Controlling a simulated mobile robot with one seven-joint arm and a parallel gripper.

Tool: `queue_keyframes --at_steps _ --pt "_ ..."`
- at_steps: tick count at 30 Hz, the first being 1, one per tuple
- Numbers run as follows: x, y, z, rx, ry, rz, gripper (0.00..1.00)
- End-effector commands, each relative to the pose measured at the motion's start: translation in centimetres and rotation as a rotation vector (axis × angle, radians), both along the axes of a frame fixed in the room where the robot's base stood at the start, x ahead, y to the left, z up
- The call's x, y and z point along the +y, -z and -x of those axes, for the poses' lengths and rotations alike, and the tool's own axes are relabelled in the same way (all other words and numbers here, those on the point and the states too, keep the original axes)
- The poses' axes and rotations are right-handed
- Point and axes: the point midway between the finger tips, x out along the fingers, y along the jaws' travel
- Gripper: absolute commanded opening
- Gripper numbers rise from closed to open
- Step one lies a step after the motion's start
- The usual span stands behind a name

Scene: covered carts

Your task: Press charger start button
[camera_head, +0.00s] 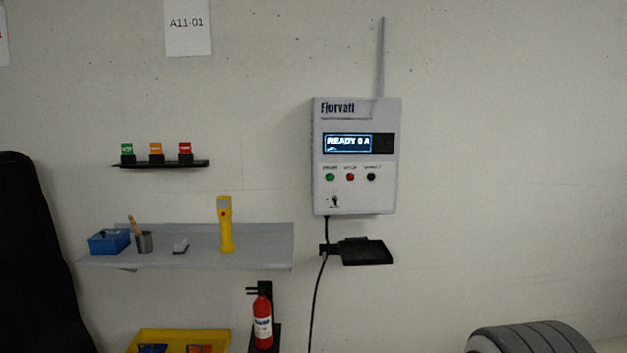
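The charger (391,195) is a light grey box on the wall, marked "Fjorvatt". Its dark display (348,143) reads "READY 0 A". Below the display is a row of three buttons: a green button (330,177) at the left, a red button (350,177) in the middle and a black button (371,177) at the right. The small labels above them are blurred; the one over the green button looks like "START". A small switch or keyhole (335,201) sits lower on the box. My gripper is not in view.
A black tray (367,252) juts out below the charger, beside a hanging cable (317,300). At the left, a grey shelf (205,259) holds a yellow handheld device (225,228) and a blue bin (109,241). A fire extinguisher (263,325) and tyre (535,340) are lower.

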Motion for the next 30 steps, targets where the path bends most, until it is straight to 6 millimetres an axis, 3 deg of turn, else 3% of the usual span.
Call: queue_keyframes --at_steps 6,22,30 --pt "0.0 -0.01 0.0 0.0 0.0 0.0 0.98" --pt "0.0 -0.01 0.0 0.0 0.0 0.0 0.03" --pt "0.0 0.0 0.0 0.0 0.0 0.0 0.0"
